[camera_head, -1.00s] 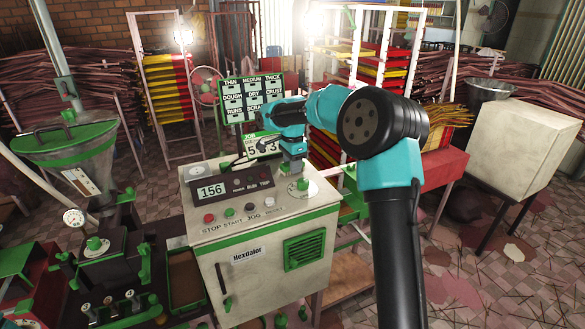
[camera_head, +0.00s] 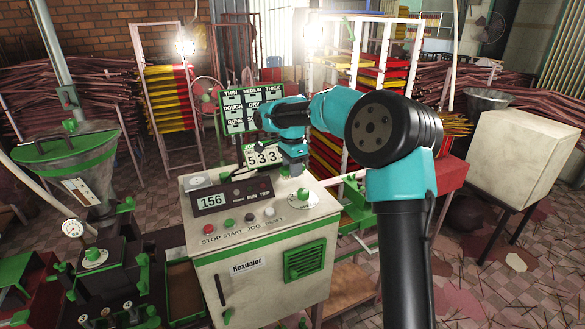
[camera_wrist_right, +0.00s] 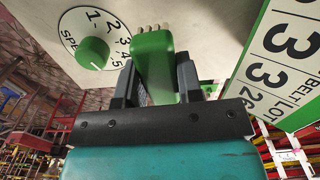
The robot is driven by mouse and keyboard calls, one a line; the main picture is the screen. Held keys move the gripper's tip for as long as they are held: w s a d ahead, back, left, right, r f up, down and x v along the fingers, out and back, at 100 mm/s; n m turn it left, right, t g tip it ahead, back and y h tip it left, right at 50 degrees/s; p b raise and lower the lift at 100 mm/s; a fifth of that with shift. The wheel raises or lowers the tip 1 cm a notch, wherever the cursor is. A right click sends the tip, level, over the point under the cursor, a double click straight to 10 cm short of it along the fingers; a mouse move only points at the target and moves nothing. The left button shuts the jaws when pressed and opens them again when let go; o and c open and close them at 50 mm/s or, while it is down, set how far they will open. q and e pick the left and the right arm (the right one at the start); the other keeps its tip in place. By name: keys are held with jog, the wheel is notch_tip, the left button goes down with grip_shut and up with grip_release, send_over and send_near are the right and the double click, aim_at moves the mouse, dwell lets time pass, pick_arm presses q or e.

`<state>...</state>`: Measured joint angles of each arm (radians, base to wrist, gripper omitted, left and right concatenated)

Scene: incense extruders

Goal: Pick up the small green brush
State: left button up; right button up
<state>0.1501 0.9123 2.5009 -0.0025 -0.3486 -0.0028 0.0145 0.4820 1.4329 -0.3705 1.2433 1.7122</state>
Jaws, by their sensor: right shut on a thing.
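The small green brush (camera_wrist_right: 154,62) shows in the right wrist view between the two dark fingers of my right gripper (camera_wrist_right: 152,85). It has a green body and short pale bristle tufts at its top end. My right gripper is shut on it. In the head view my right gripper (camera_head: 286,170) is over the back of the cream control cabinet (camera_head: 252,280), beside the number board (camera_head: 264,158). I cannot make out the brush clearly in the head view. My left gripper is not in view.
A speed dial with a green knob (camera_wrist_right: 93,53) is close to the gripper. A display reading 156 (camera_head: 210,201) and several buttons sit on the cabinet top. A green-and-white rate board (camera_head: 238,110) stands behind. A hopper machine (camera_head: 80,170) stands at left.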

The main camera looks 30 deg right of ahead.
jog(key=s+a, duration=0.2)
jog(key=s, duration=0.2)
jog(key=s+a+r, duration=0.1)
jog(key=s+a, duration=0.2)
jog(key=s, duration=0.1)
jog(key=s+a, duration=0.2)
jog(key=s, duration=0.2)
jog(key=shift+a+r, duration=0.15)
jog(key=o, duration=0.4)
jog(key=c, duration=0.3)
jog(key=n, duration=0.1)
jog(key=w+a+n, duration=0.1)
jog(key=shift+a+n, duration=0.3)
jog(key=w+a+n, duration=0.1)
jog(key=a+n, duration=0.1)
jog(key=n, duration=0.2)
jog(key=w+a+f+n, duration=0.1)
jog(key=a+n, duration=0.2)
jog(key=n, duration=0.1)
jog(key=w+a+n, duration=0.1)
jog(key=a+n, duration=0.2)
jog(key=n, duration=0.2)
jog(key=shift+w+f, duration=0.15)
jog(key=shift+f, duration=0.15)
jog(key=shift+w+a+f+n, duration=0.1)
jog(key=shift+a+n, duration=0.3)
jog(key=shift+n, duration=0.3)
jog(key=shift+w+a+n, duration=0.1)
jog(key=shift+a+n, duration=0.3)
jog(key=shift+n, duration=0.3)
